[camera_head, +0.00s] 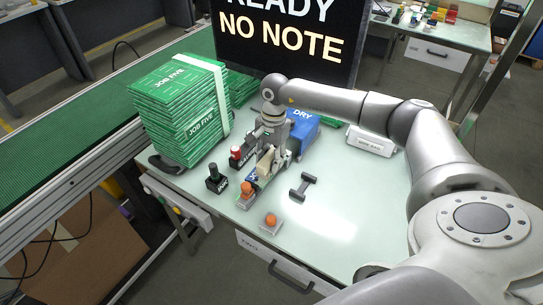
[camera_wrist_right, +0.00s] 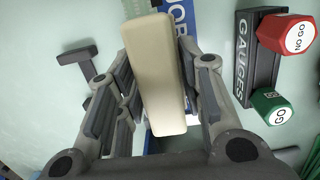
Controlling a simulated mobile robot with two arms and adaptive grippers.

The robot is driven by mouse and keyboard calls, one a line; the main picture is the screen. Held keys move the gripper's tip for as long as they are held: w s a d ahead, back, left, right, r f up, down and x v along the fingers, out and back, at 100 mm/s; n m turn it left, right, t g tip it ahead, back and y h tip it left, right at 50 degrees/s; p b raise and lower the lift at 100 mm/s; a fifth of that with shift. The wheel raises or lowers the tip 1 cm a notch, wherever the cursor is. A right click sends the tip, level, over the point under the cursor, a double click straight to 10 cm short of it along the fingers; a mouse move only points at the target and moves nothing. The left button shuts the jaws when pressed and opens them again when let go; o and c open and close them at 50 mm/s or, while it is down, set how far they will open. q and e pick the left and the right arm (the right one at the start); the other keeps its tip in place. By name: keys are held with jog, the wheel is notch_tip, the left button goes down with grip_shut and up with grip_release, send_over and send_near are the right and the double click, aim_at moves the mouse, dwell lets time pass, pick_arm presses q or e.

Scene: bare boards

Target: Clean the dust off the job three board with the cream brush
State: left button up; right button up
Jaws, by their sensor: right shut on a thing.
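My right gripper (camera_head: 268,172) is shut on the cream brush (camera_head: 265,163) over the middle of the table. In the right wrist view the cream brush (camera_wrist_right: 160,75) is a long block between the two fingers. Beneath it lies a narrow board with a green edge (camera_head: 257,187). In the wrist view a blue panel lettered "JOB" (camera_wrist_right: 179,15) shows beside the brush; its number is hidden. The brush and gripper cover much of the board, and I cannot tell whether the bristles touch it. No dust can be made out. My left gripper is not in view.
Close by stand a gauges block (camera_wrist_right: 243,60) with red and green gauges, a black knobbed item (camera_head: 216,181), an orange-topped block (camera_head: 270,222) and a dark bar tool (camera_head: 303,186). Green boards (camera_head: 180,110) are stacked left; a blue "DRY" box (camera_head: 304,130) stands behind. The front right is clear.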

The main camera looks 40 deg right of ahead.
jog(key=shift+s+a, duration=0.2)
jog(key=shift+a, duration=0.25)
jog(key=shift+s+a, duration=0.2)
jog(key=shift+a, duration=0.25)
jog(key=shift+d, duration=0.1)
jog(key=shift+w+d+b, duration=0.3)
jog(key=shift+d+b, duration=0.05)
jog(key=shift+d, duration=0.35)
jog(key=shift+w+d+b, duration=0.3)
jog(key=shift+d, duration=0.35)
jog(key=shift+a, duration=0.15)
jog(key=shift+s+a+p, duration=0.35)
jog(key=shift+s+a, duration=0.05)
jog(key=shift+a, duration=0.45)
jog(key=shift+r, duration=0.1)
jog(key=shift+s+a, duration=0.15)
jog(key=shift+a, duration=0.3)
